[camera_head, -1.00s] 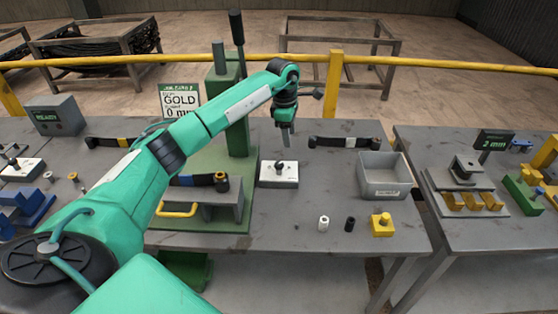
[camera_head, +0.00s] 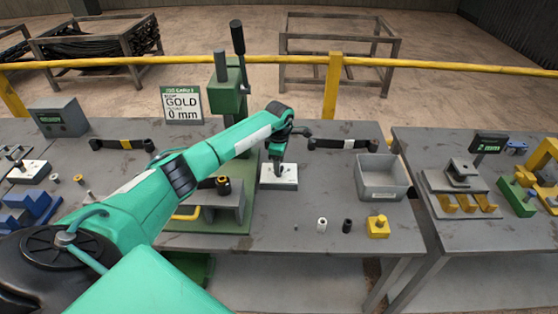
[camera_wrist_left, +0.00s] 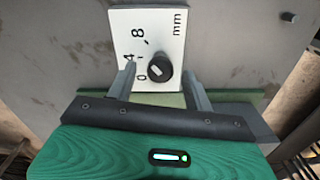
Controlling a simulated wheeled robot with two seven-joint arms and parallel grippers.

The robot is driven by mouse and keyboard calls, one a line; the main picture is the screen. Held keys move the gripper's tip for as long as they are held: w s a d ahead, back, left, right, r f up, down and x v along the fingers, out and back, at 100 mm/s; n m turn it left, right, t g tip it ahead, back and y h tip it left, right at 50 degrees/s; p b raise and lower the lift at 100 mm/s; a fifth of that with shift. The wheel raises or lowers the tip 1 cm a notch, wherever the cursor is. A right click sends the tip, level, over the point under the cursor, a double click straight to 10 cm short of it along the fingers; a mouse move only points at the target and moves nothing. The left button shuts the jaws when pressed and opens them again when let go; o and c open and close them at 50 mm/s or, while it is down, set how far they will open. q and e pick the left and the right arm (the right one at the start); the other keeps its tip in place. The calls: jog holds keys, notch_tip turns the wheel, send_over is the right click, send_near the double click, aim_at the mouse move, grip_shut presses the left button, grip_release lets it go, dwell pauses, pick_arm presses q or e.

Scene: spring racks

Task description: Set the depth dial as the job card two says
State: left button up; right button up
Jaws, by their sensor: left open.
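The depth dial is a white plate (camera_head: 278,184) with a dark knob, on the middle of the table in the head view. In the left wrist view its plate (camera_wrist_left: 172,28) shows 0, 4, 8 and mm, and its black knob (camera_wrist_left: 161,68) has a white mark. I cannot tell which number the mark points at. A job card (camera_head: 183,105) at the back reads GOLD and 0 mm; its small heading is blurred. My left gripper (camera_head: 279,158) is open above the dial. Its fingers (camera_wrist_left: 161,84) are on either side of the knob, apart from it.
A green press (camera_head: 228,95) stands behind my left arm. A grey bin (camera_head: 383,190), a yellow block (camera_head: 378,227) and white and black small cylinders lie to the right. A dark display (camera_head: 489,143) stands on the right table.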

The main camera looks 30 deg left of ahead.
pick_arm(q)
jog(key=shift+f, duration=0.35)
jog(key=c, duration=1)
